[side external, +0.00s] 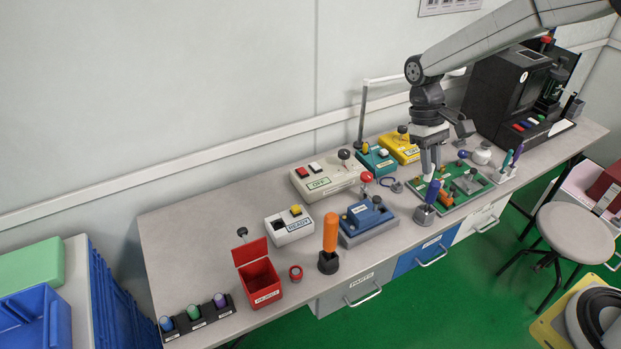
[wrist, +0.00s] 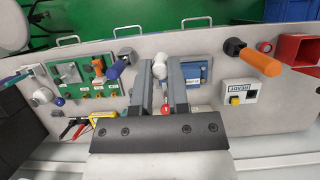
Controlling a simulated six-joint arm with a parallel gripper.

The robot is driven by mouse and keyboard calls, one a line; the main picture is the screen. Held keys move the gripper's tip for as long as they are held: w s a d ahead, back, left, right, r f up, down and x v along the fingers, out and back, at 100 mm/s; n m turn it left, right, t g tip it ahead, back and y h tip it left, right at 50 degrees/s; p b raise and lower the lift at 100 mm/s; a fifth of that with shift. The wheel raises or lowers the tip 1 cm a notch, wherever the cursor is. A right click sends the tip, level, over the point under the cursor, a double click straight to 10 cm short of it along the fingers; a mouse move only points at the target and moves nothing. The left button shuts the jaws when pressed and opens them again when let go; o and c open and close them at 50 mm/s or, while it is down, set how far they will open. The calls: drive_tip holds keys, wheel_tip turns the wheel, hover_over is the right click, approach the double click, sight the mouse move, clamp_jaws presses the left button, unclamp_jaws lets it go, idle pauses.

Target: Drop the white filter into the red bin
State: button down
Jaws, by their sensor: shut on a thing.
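In the side view the piece is mostly hidden by the fingers. The red bin (side external: 264,290), with its lid raised, stands at the bench's front left, far from my gripper. It shows at the upper right of the wrist view (wrist: 294,50).
An upright orange handle (side external: 330,232) and a red button (side external: 295,272) stand right of the bin. The blue box (side external: 367,221), white READY box (side external: 290,228) and OFF box (side external: 325,178) lie between. A green board (side external: 455,200) and black machine (side external: 500,88) are at right.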

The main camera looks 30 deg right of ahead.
drive_tip(key=shift+w+a+r, duration=0.1)
drive_tip(key=shift+r, duration=0.4)
drive_tip(key=w+a+m+t+y, duration=0.1)
drive_tip(key=w+a+m+y, duration=0.3)
drive_tip(key=a, duration=1.3)
drive_tip(key=w+a+m+h, duration=0.15)
drive_tip(key=a+m, duration=0.35)
drive_tip(key=a, duration=1.2)
wheel_tip(320, 180, down, 8)
drive_tip(key=shift+w+d+f+y, duration=0.15)
drive_tip(key=shift+w+f+y, duration=0.1)
drive_tip(key=shift+w+y, duration=0.15)
drive_tip(key=shift+f, duration=0.1)
drive_tip(key=shift+f, duration=2.9)
